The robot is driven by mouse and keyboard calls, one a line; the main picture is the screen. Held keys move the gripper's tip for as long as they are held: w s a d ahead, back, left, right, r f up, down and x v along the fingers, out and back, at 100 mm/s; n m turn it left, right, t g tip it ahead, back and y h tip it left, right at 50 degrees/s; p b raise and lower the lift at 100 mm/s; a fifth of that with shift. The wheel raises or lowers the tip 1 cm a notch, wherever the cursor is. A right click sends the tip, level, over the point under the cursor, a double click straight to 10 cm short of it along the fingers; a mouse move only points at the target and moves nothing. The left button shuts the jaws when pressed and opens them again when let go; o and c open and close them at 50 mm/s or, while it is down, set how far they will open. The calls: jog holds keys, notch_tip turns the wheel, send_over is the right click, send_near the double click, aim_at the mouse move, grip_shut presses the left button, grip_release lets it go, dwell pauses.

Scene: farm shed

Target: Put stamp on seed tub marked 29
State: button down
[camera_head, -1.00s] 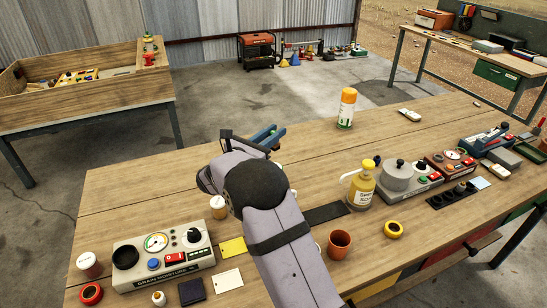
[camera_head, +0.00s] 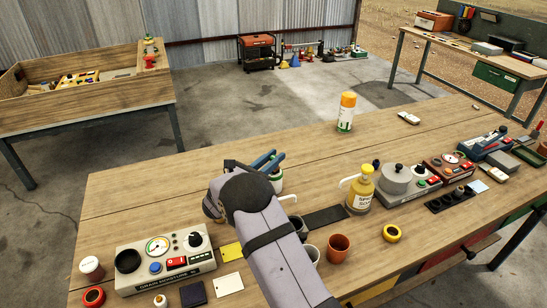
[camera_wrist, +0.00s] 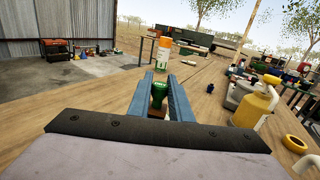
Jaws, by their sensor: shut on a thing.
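My gripper (camera_head: 268,161) has blue fingers and is above the middle of the bench, toward its far side. In the wrist view the fingers close on a green-handled stamp (camera_wrist: 158,91), upright between them. Its lower end is hard to make out. I cannot read a number on any tub.
A grain moisture meter (camera_head: 165,262) is at the left. A yellow spray bottle (camera_head: 360,192), terracotta pot (camera_head: 339,247), yellow ring (camera_head: 392,233) and grey device (camera_head: 397,182) are at the right. An orange-capped can (camera_head: 346,112) stands at the back. The far left of the bench is clear.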

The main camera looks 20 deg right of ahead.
jog(key=shift+f, duration=0.2)
jog(key=c, duration=1.6)
grip_release()
jog(key=shift+r, duration=0.1)
jog(key=shift+r, duration=0.1)
jog(key=b+v, duration=0.3)
jog(key=v, duration=0.9)
jog(key=shift+a, duration=0.1)
